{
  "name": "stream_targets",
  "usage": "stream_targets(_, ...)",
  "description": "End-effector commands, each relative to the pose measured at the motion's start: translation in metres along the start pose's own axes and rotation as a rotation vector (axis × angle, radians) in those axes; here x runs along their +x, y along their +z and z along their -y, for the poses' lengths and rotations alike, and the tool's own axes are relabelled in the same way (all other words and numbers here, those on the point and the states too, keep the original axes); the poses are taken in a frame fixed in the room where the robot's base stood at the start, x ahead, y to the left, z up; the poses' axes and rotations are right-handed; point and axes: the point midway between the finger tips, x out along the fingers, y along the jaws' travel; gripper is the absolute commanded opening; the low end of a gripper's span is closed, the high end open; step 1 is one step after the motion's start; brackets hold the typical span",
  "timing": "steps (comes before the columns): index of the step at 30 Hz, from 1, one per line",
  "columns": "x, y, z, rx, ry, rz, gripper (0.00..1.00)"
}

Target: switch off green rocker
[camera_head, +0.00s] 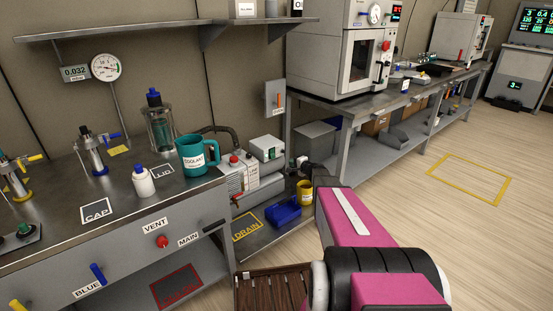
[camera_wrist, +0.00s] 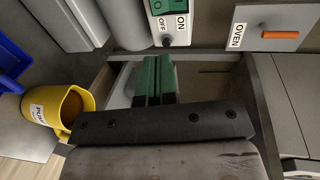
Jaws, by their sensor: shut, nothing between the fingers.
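The green rocker (camera_wrist: 161,5) shows at the top edge of the wrist view, cut off by the frame, on a pale box (camera_wrist: 170,32) marked OFF and ON. Which way it is pressed I cannot tell. In the head view my arm hides much of the gripper.
An OVEN switch box (camera_wrist: 268,30) with an orange lever is right of the rocker in the wrist view. A yellow mug (camera_wrist: 66,108) and a blue bin (camera_wrist: 10,65) stand at the left. The bench (camera_head: 120,198) holds a teal mug (camera_head: 198,155) near the pump.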

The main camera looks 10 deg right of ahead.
Motion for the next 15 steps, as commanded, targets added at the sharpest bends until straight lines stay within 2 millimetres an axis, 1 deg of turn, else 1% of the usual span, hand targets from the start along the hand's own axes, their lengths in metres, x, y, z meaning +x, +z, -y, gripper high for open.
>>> stream_targets(5,0.001,0.000,0.000,-0.001,0.001,0.001,0.00)
stream_targets(8,0.006,0.000,0.000,-0.001,0.001,0.002,0.00)
stream_targets(11,0.018,-0.001,0.000,-0.001,0.001,0.002,0.00)
stream_targets(15,0.043,-0.001,0.000,-0.001,0.000,0.003,0.00)
